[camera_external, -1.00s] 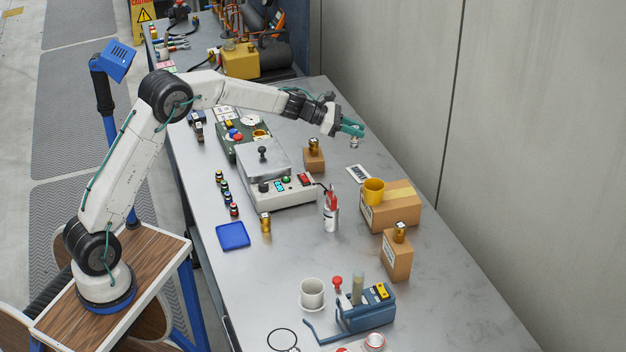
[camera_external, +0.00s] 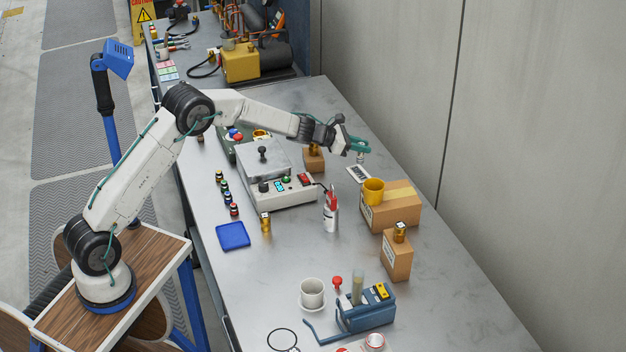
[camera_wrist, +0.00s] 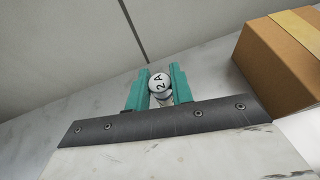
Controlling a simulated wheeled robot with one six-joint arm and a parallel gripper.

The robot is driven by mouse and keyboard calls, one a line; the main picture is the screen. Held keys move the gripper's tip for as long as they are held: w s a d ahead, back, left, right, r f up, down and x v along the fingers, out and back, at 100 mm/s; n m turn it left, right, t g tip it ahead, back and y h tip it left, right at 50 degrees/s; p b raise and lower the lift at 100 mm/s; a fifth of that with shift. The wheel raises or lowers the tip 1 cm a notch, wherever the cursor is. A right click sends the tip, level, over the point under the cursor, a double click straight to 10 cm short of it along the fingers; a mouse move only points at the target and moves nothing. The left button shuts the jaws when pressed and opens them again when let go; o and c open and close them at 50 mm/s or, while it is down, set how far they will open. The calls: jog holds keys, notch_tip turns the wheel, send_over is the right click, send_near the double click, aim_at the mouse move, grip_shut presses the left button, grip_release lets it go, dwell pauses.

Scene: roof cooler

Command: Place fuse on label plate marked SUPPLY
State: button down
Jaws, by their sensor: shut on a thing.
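My gripper (camera_external: 359,147) has teal fingers and is shut on a small fuse (camera_external: 360,157). In the wrist view, my gripper (camera_wrist: 158,88) has the fuse (camera_wrist: 157,82) between its fingers, with a white round end marked "2 A" showing. The fuse hangs above the far right part of the bench, close over a small white plate with dark marks (camera_external: 357,175). A gap between fuse and plate is hard to judge. The plate's writing is too small to read, and I cannot tell which plate reads SUPPLY.
A cardboard box (camera_external: 391,209) with a yellow cup (camera_external: 373,190) stands just in front of the plate. It also shows at right in the wrist view (camera_wrist: 275,62). A smaller box (camera_external: 313,161) and a grey device (camera_external: 264,190) lie left. Coloured cards (camera_external: 167,70) lie farther back.

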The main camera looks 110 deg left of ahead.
aim_at(360, 156)
jog(key=shift+f, duration=2.15)
jog(key=c, duration=1.2)
grip_release()
jog(key=shift+f, duration=0.15)
jog(key=shift+c, duration=0.2)
jog(key=shift+r, duration=0.2)
jog(key=v, duration=1.2)
jog(key=shift+f, duration=0.1)
